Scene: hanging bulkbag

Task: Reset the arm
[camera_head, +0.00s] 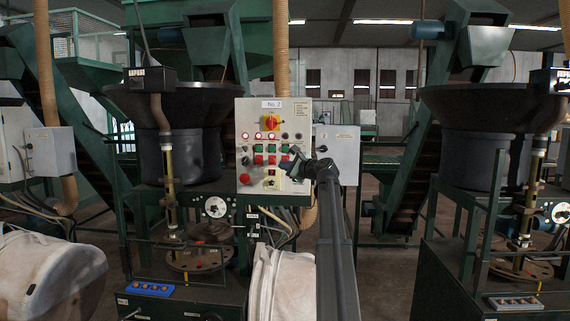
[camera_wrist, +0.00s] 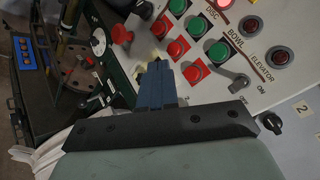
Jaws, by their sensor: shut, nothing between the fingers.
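My gripper (camera_head: 291,163) is at the end of my dark arm, in front of the lower right part of the control panel (camera_head: 245,140) labelled No.2. In the wrist view my gripper (camera_wrist: 159,70) shows as blue fingers pressed together, shut and empty. Its tips point toward the panel face, close to red and green buttons. I cannot tell whether the tips touch the panel. A key-like switch (camera_wrist: 238,84) marked OFF and ON is to the right of the fingers. A red mushroom button (camera_wrist: 122,35) is to their upper left.
A large dark bowl machine (camera_head: 185,105) stands left of the panel, and another (camera_head: 480,105) stands at the right. White bulk bags (camera_head: 50,275) hang at the lower left and below the panel (camera_head: 285,285). A blue button box (camera_head: 150,289) sits at the lower left.

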